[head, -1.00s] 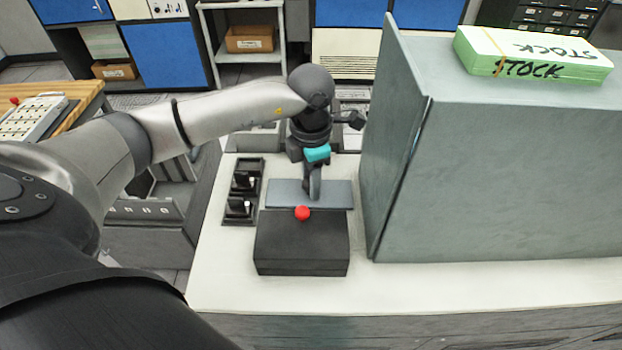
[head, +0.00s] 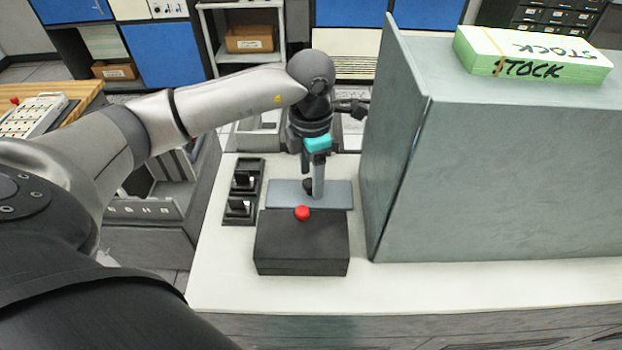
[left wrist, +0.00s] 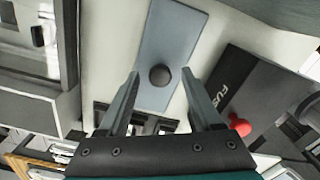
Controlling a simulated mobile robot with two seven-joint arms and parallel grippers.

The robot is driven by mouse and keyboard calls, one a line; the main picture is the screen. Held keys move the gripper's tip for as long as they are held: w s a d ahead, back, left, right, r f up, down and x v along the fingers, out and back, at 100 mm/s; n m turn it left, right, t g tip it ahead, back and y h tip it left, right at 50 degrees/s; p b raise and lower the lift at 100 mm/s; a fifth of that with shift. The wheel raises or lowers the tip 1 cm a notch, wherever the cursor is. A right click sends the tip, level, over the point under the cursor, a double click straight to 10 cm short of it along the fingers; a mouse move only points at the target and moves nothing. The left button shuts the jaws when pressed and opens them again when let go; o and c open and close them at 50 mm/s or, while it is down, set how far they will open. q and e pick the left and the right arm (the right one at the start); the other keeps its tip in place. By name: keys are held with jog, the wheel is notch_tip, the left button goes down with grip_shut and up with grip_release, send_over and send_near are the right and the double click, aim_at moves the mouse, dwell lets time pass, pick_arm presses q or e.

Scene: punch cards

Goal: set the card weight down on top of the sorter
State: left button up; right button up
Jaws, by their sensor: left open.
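The card weight, a flat blue-grey plate (head: 283,193) with a dark round knob, lies flat on a pale top (head: 380,290), just behind a black box. In the left wrist view the plate (left wrist: 172,35) and its knob (left wrist: 160,75) show clearly. No label marks the sorter; I cannot tell whether it is the pale-topped unit or the tall grey cabinet (head: 500,170). My left gripper (head: 315,190) is open at the knob. In the left wrist view its fingertips (left wrist: 160,74) are spread on either side of the knob, with gaps. My right gripper is not in view.
The black box (head: 300,250) with a red button (head: 302,213) is close in front of the plate. Two black switches (head: 240,192) are to its left. The grey cabinet stands close on the right, bearing a green-edged STOCK card block (head: 535,58). The front strip is clear.

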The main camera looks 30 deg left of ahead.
aim_at(311, 181)
pick_arm(q)
notch_tip(311, 181, up, 10)
dwell(0.3)
